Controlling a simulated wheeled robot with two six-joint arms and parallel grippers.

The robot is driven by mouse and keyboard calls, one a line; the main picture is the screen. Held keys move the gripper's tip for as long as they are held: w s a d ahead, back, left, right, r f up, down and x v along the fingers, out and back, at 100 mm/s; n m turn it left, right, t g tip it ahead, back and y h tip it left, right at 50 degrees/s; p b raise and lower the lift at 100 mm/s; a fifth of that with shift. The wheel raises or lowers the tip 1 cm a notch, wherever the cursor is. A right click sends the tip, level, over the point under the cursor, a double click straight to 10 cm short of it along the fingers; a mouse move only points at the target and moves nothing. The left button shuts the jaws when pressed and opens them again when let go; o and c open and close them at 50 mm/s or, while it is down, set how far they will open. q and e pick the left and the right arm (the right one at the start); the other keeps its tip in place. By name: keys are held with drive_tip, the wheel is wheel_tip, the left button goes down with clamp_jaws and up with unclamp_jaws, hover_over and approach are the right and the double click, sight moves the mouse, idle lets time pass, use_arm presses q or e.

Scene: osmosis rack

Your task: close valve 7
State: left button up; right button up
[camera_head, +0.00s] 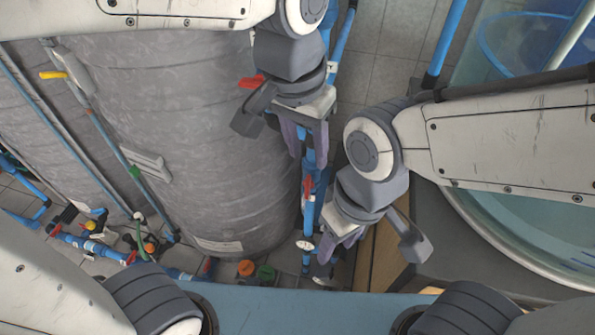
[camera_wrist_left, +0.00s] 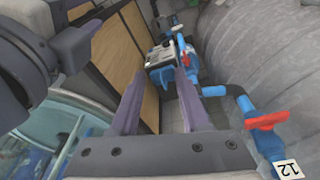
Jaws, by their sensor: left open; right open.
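No tag reading 7 can be made out, so I cannot tell which valve is valve 7. In the head view, a red valve handle (camera_head: 308,187) sits on the vertical blue pipe (camera_head: 309,212), just below my left gripper (camera_head: 309,160). My left gripper is open and empty, its fingers pointing down at the pipe. My left gripper (camera_wrist_left: 158,88) also shows open in the left wrist view. There, a red handle (camera_wrist_left: 267,120) is right of the fingers, beside a tag reading 12 (camera_wrist_left: 288,170). My right gripper (camera_head: 336,252) is open, lower down beside the pipe.
A large grey tank (camera_head: 200,120) stands left of the pipe. Another red handle (camera_head: 251,81) shows beside my left wrist. A round water basin (camera_head: 530,225) is at the right. Blue pipes with valves (camera_head: 90,245) run low at the left. A white tag (camera_head: 305,245) is unreadable.

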use_arm(q)
drive_tip(key=s+a+f+b, duration=0.1)
drive_tip(key=s+f+b, duration=0.1)
drive_tip(key=s+f, duration=0.3)
wheel_tip(320, 180, down, 3)
drive_tip(key=shift+a+f+m+g, duration=0.1)
drive_tip(key=shift+a+m+g, duration=0.25)
drive_tip(key=shift+m+g, duration=0.05)
drive_tip(key=shift+s, duration=0.15)
